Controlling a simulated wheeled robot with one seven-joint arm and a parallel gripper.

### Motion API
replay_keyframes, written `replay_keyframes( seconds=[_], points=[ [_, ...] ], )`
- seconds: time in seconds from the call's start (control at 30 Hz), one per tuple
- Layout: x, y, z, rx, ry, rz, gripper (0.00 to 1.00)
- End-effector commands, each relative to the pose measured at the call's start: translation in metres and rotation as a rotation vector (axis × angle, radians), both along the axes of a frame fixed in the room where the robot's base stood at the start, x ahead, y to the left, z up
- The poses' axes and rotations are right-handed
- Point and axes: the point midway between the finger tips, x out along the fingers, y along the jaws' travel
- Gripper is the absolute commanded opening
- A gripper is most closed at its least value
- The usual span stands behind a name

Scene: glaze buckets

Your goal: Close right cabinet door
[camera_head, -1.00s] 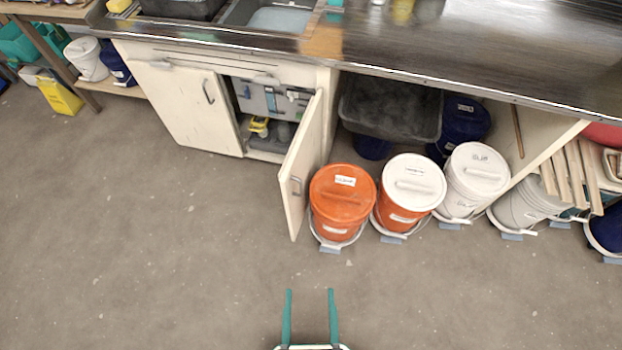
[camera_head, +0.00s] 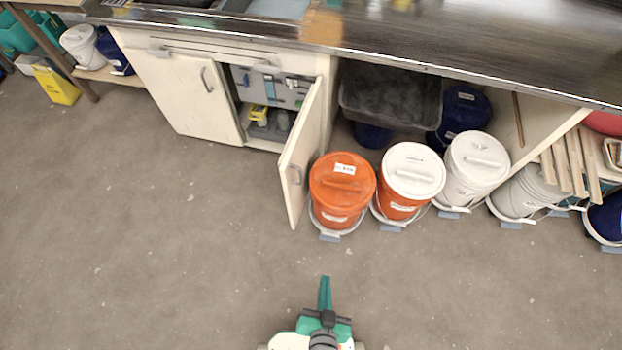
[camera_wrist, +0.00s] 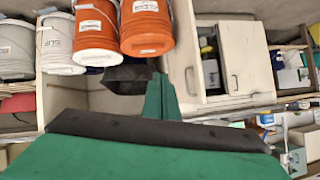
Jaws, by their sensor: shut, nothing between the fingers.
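The right cabinet door (camera_head: 302,155) is cream and stands wide open, swung out from the cabinet under the counter. Its handle (camera_head: 296,175) is on the face toward the orange bucket's side or edge; which face is hard to tell. It also shows in the wrist view (camera_wrist: 184,50). The left cabinet door (camera_head: 187,97) is closed. My gripper (camera_head: 325,280) is shut and empty over the open floor, in front of the door and apart from it. In the wrist view its green fingers (camera_wrist: 160,97) are together.
A lidded orange bucket (camera_head: 342,185) stands close to the right of the open door. Another orange bucket (camera_head: 410,180) and white buckets (camera_head: 475,165) continue the row rightward. A yellow item (camera_head: 258,114) sits inside the cabinet. The floor (camera_head: 170,230) left of the door is clear.

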Motion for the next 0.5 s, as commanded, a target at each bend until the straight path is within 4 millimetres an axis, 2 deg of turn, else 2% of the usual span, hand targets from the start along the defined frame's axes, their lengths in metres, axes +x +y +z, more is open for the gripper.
replay_keyframes(
  seconds=[0.03,0.1,0.2,0.33,0.5],
  points=[
    [0.009,-0.005,-0.023,0.05,0.031,-0.025,0.0],
    [0.018,-0.009,-0.053,0.127,0.081,-0.053,0.0],
    [0.033,-0.012,-0.09,0.249,0.139,-0.084,0.0],
    [0.059,-0.013,-0.125,0.417,0.193,-0.103,0.0],
    [0.102,-0.013,-0.148,0.649,0.219,-0.093,0.0]
  ],
)
